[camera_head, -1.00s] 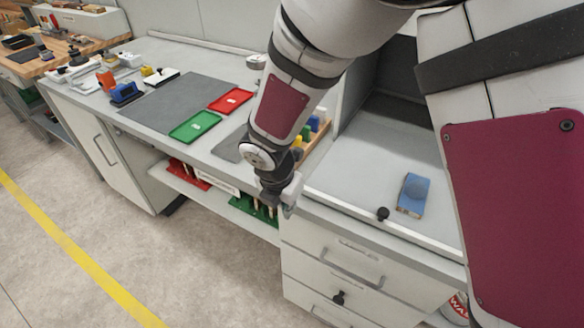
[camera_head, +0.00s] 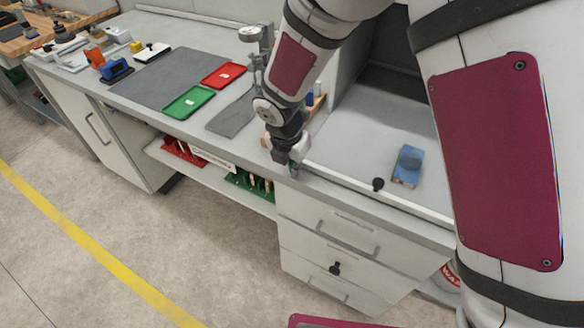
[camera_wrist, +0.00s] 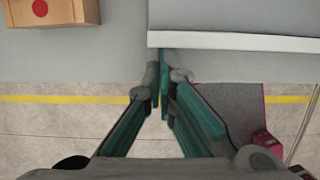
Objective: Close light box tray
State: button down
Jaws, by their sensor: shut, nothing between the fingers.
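The light box tray (camera_head: 350,140) is a pale grey panel with a white front edge and a black knob (camera_head: 378,184). It extends out of the dark light box opening, flush with or near the counter's front edge. A blue block (camera_head: 407,166) lies on it. My gripper (camera_head: 296,170) is shut and empty, pointing down at the left end of the tray's front edge. In the wrist view the closed fingertips (camera_wrist: 163,75) are just in front of the left end of the white edge (camera_wrist: 235,41); I cannot tell whether they touch it.
A wooden box with a red dot (camera_wrist: 52,12) stands left of the tray. Green (camera_head: 189,101) and red (camera_head: 223,75) trays lie on the counter further left. Drawers (camera_head: 345,230) are below the light box. The floor in front is clear.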

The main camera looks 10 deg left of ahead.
aim_at(325, 128)
jog(key=w+d+b, duration=0.2)
jog(key=w, duration=0.3)
jog(key=w+d+b, duration=0.2)
jog(key=w, duration=0.4)
jog(key=w+d+b, duration=0.2)
jog(key=w, duration=0.4)
jog(key=shift+w+d, duration=0.15)
jog(key=shift+w, duration=0.05)
jog(key=shift+s, duration=0.1)
